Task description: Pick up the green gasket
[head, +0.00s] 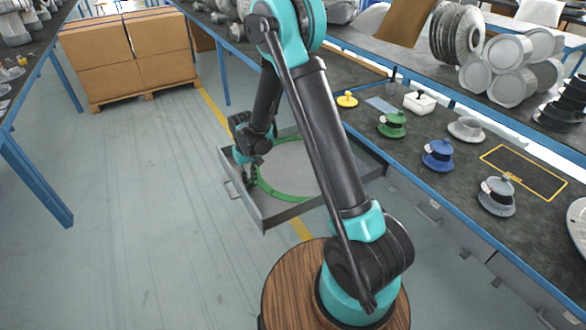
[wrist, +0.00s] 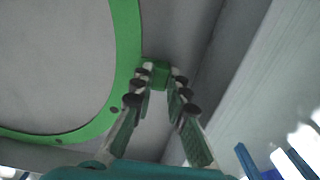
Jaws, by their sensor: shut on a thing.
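The green gasket (head: 275,191) is a flat ring with small holes, inside the open grey drawer (head: 290,217) under the bench. My arm hides part of it in the head view. In the wrist view its green band (wrist: 128,40) curves across the left, with a small green tab at its outer edge. My gripper (head: 249,181) is at the gasket's left side in the drawer. In the wrist view the fingertips (wrist: 157,74) are closed on the tab. Whether the gasket is clear of the drawer floor I cannot tell.
The drawer walls stand close around the gasket. The bench on the right holds a green flanged part (head: 393,125), a blue one (head: 438,155) and a grey one (head: 497,196). Cardboard boxes (head: 130,55) stand at the back left. The floor left of the drawer is clear.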

